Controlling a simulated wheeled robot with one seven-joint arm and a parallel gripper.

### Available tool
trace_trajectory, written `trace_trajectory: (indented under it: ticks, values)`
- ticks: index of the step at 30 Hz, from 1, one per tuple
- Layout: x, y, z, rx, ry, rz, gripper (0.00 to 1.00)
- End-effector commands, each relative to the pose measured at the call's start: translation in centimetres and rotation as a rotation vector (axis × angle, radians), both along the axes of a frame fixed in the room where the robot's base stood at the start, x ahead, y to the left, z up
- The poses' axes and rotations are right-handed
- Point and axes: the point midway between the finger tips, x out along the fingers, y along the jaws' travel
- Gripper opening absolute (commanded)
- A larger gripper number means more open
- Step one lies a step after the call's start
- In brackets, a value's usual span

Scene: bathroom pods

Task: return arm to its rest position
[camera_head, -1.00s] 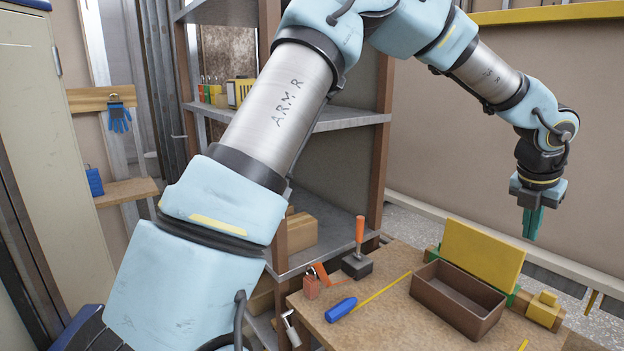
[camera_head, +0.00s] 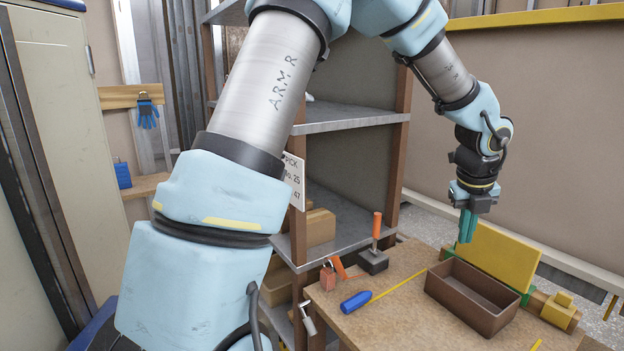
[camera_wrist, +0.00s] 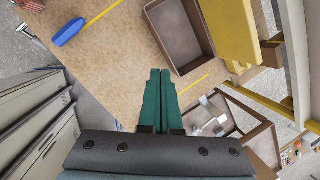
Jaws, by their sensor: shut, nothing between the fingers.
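My gripper (camera_head: 467,226) points down at the right in the head view, above the back left part of the brown tray on the workbench. Its green fingers are together with nothing between them. In the wrist view the closed fingers (camera_wrist: 160,98) are at the centre, over the bench top near the brown tray (camera_wrist: 178,38). My arm arches from the lower left across the top of the head view and down to the gripper.
A metal shelf (camera_head: 350,117) stands behind my arm. A cabinet (camera_head: 62,110) is at the left.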

Motion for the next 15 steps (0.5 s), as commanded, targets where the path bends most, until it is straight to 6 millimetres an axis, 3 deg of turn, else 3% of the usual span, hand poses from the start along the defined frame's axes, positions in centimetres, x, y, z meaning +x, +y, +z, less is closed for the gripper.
trace_trajectory:
  ticks: [3, 8, 15]
  values:
    - [1.9, 6.6, -0.5, -0.025, 0.054, 0.396, 0.00]
    - [2.9, 16.8, -1.2, -0.101, 0.131, 1.077, 0.00]
    - [0.5, 30.3, -1.7, -0.288, 0.214, 2.129, 0.00]
